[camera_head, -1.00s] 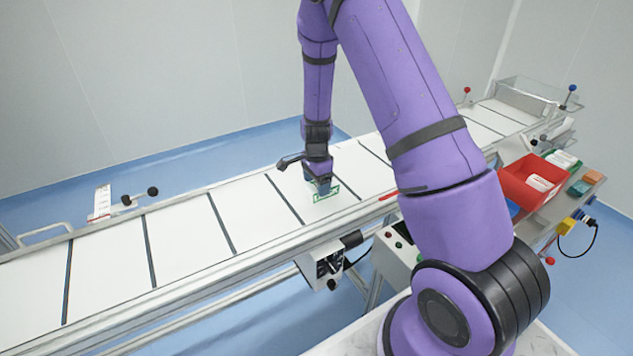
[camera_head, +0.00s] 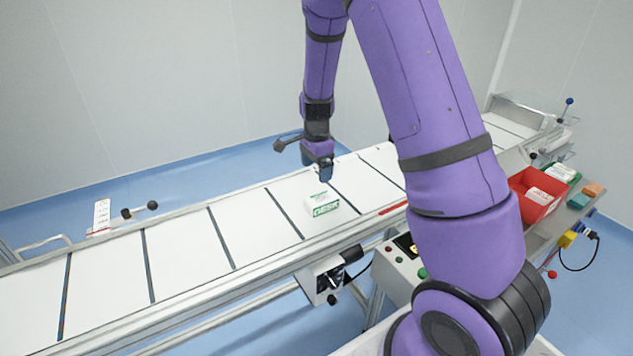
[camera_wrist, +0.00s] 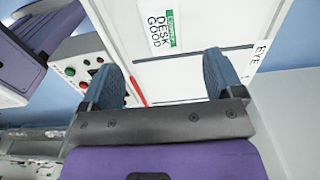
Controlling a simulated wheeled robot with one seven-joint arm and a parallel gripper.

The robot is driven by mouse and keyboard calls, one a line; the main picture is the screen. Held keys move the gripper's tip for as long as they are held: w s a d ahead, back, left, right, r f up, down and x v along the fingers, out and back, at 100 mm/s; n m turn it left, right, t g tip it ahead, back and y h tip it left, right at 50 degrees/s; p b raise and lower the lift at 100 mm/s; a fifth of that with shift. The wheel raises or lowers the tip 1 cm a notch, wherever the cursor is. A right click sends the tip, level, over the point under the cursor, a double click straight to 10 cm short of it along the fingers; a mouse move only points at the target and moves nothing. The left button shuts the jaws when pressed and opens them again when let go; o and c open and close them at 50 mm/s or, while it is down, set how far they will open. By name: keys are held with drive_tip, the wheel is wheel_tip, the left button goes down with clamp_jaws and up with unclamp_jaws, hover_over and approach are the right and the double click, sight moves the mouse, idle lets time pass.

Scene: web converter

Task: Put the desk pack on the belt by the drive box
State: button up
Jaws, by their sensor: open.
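My gripper (camera_head: 322,172) is above the belt, behind and above the pack. In the wrist view its two blue fingers (camera_wrist: 163,82) are spread with nothing between them, and the pack lies beyond them. A small metal box with a dark motor, which looks like the drive box (camera_head: 325,280), hangs at the belt's near side, close to the pack.
A control box (camera_head: 405,262) with coloured buttons stands right of the drive box. A red bin (camera_head: 533,205) with white packs sits on a side shelf at right, beside several small coloured boxes. Rails edge the belt. The belt left of the pack is clear.

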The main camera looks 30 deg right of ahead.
drive_tip(key=s+a+r+n+t, duration=0.1)
drive_tip(key=s+a+r+n, duration=0.2)
drive_tip(key=r, duration=0.4)
drive_tip(key=s+r+n+t+y, duration=0.1)
drive_tip(key=s+r+n, duration=0.1)
drive_tip(key=s+r, duration=0.3)
drive_tip(key=s+a+r+n, duration=0.2)
drive_tip(key=s+r+n, duration=0.1)
drive_tip(key=r, duration=0.5)
drive_tip(key=s+a+r+n+t, duration=0.1)
drive_tip(key=s+r+n, duration=0.1)
drive_tip(key=s, duration=0.5)
drive_tip(key=s+a+r+n+t, duration=0.1)
drive_tip(key=s+r+n, duration=0.2)
drive_tip(key=s, duration=0.3)
drive_tip(key=s+a+r+n+t+h, duration=0.1)
drive_tip(key=s+r+n, duration=0.2)
drive_tip(key=s+n, duration=0.2)
drive_tip(key=shift+s, duration=1.3)
drive_tip(key=shift+a+r, duration=0.1)
